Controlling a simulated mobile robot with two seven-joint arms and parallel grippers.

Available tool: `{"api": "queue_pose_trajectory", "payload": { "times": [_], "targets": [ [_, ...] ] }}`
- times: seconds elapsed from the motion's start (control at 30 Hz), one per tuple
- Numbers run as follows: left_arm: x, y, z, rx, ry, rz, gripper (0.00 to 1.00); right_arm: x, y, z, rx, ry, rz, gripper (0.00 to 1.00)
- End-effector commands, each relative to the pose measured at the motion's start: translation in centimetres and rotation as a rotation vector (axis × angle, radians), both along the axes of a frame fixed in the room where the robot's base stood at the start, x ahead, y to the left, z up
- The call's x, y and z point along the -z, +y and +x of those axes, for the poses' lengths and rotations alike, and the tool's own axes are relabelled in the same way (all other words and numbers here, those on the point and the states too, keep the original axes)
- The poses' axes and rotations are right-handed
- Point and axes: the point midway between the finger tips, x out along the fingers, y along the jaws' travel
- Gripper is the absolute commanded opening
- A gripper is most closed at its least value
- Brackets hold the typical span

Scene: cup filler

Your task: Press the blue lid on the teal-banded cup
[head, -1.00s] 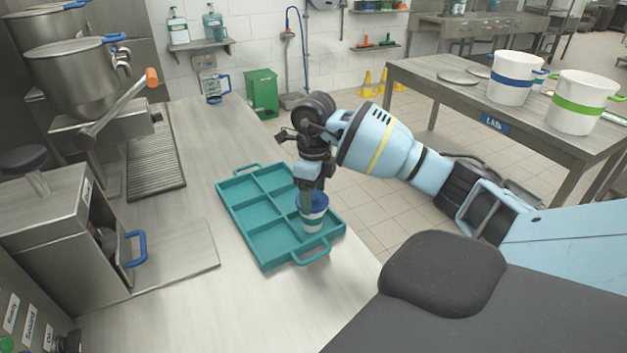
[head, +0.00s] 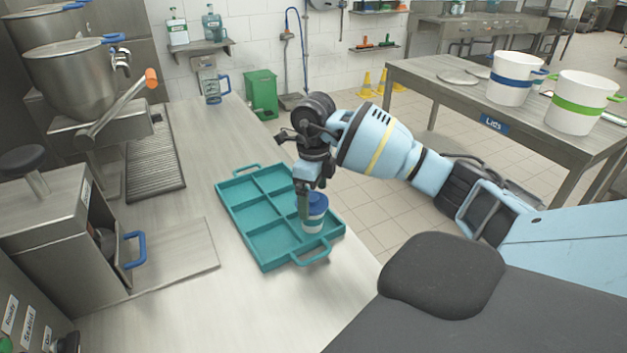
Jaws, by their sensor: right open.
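The teal-banded cup (head: 313,226), a small white cup, stands upright in a front-right compartment of the teal tray (head: 262,263). The blue lid (head: 318,201) is on its top; whether it is fully seated I cannot tell. My right gripper (head: 308,196) is open and points down at the cup. One finger hangs down along the cup's left side and hides part of it; the other finger is hard to make out. Contact with the lid or cup cannot be told. My left gripper is not in view.
The tray's other compartments look empty. A steel machine with a blue handle (head: 134,249) stands at the left of the counter. A side table at the right holds a blue-banded bucket (head: 510,92) and a green-banded bucket (head: 578,115). The counter in front of the tray is clear.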

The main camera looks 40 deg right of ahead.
Motion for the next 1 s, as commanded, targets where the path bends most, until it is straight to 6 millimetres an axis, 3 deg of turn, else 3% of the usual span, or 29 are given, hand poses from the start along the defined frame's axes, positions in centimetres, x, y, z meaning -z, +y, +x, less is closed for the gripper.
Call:
{"api": "queue_pose_trajectory", "payload": {
  "times": [0.3,0.5,1.0],
  "targets": [
    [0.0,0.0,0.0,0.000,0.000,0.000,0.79,-4.9,0.0,0.1,-0.001,-0.004,0.001,0.93],
    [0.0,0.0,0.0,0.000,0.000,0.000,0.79,-7.0,0.0,0.1,0.000,-0.002,0.000,0.93],
    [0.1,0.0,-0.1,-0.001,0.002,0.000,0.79,-7.4,0.0,0.0,-0.001,0.000,0.000,0.93]
  ]
}}
